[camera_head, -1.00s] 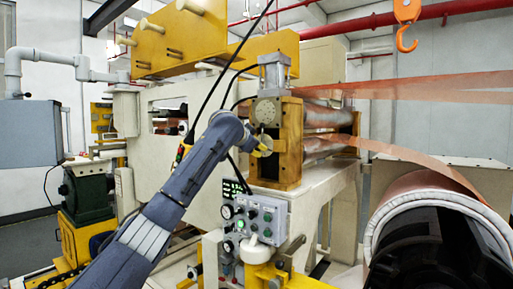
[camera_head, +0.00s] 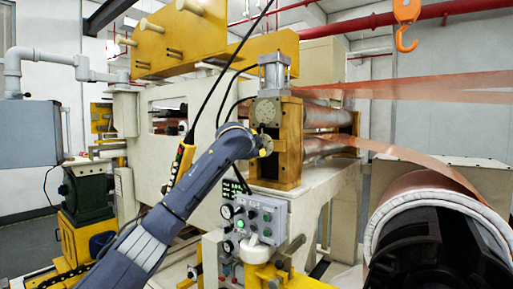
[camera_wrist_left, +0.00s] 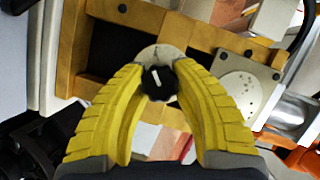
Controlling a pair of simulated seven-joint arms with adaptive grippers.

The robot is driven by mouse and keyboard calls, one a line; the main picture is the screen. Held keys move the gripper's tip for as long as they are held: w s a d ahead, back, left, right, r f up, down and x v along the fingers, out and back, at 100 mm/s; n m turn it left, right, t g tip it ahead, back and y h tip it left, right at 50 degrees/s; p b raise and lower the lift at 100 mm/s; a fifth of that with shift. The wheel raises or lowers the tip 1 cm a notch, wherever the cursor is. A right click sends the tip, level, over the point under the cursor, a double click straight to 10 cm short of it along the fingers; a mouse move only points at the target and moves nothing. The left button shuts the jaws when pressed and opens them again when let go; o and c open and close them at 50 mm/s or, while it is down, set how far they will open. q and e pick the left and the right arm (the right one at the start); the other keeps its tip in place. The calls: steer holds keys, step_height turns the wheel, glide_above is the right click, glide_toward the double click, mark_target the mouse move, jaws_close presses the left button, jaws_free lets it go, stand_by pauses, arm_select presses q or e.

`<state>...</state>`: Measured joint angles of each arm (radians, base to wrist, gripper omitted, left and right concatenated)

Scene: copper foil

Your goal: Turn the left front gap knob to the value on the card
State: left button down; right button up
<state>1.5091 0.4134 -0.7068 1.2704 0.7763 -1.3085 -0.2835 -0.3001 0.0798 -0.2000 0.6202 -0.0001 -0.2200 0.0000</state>
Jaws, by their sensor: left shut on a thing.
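The gap knob (camera_wrist_left: 159,82) is black with a white pointer line and sits on a pale round dial plate (camera_wrist_left: 150,55). In the left wrist view my left gripper (camera_wrist_left: 160,84) has its yellow fingers closed around the knob's sides. In the head view my left gripper (camera_head: 265,146) is small at the front of the yellow roll stand (camera_head: 289,140), and the knob is hidden behind it. The pointer slants slightly from straight up in the wrist view. The card with the value cannot be made out. My right gripper is in neither view.
A grey control panel (camera_head: 258,217) with buttons and a green display stands below the gripper. A yellow pendant (camera_head: 182,160) hangs on a cable beside my left arm. A large copper foil roll (camera_head: 425,200) is at the right. An orange hook (camera_head: 406,38) hangs above.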

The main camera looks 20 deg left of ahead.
arm_select(q)
steer(key=shift+a+f+m, duration=0.15)
steer(key=shift+a+m, duration=0.05)
steer(key=shift+m, duration=0.2)
stand_by(1.1)
steer(key=c, duration=1.1)
jaws_free()
steer(key=shift+w+a, duration=0.1)
steer(key=shift+o, duration=0.8)
steer(key=s+r, duration=0.1)
steer(key=s, duration=1.1)
steer(key=shift+d+r, duration=0.3)
steer(key=shift+r, duration=0.05)
